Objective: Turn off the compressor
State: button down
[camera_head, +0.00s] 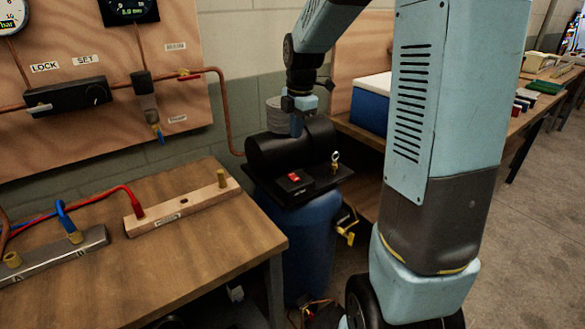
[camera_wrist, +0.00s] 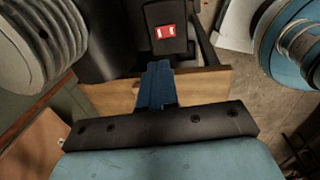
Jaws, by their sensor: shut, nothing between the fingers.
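The compressor has a blue tank (camera_head: 312,240) and a black motor housing (camera_head: 290,148) on top, standing beyond the wooden table. A red rocker switch (camera_head: 294,177) sits on a small black box on its top plate. The red switch (camera_wrist: 165,32) also shows in the wrist view, near the top centre. My gripper (camera_head: 297,125) is above the compressor, in front of its black housing and a little above the switch. In the wrist view, the blue fingers of my gripper (camera_wrist: 157,68) are together, empty, and apart from the switch. The switch position cannot be told.
A wooden table (camera_head: 180,270) with hose blocks stands at the left. A panel with gauges and a black regulator (camera_head: 68,96) is on the wall. A blue box (camera_head: 370,105) sits on the bench behind.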

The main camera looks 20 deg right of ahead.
aim_at(292, 175)
jog(key=f, duration=0.4)
jog(key=w+f, duration=0.1)
jog(key=f, duration=0.9)
jog(key=shift+w+a, duration=0.25)
jog(key=shift+w, duration=0.05)
